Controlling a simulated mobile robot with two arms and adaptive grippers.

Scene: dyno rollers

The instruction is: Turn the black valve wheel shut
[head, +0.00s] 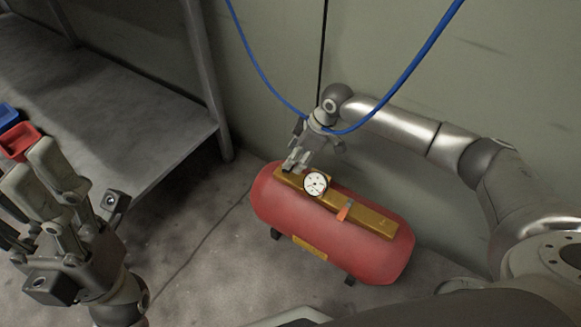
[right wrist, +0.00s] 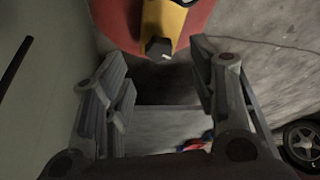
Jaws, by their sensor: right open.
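The red tank (head: 330,245) lies on the floor, with a yellow bar (head: 372,218) along its top. A white gauge (head: 315,184) and an orange lever (head: 345,210) sit on the bar. My right gripper (head: 292,162) is over the bar's far left end. In the right wrist view its open, empty fingers (right wrist: 165,72) are apart below the bar's end, where a small dark block (right wrist: 159,48) sticks out. I cannot tell whether this is part of the black valve wheel; no clear wheel shows on the tank. My left gripper (head: 35,178) is raised at the left, its opening unclear.
A grey metal shelf (head: 120,110) stands at the left, with a blue bin (head: 7,117) and a red bin (head: 18,141) nearby. A blue hose (head: 410,70) hangs across my right wrist. The wall is close behind the tank. A tyred wheel (right wrist: 302,143) shows at lower right.

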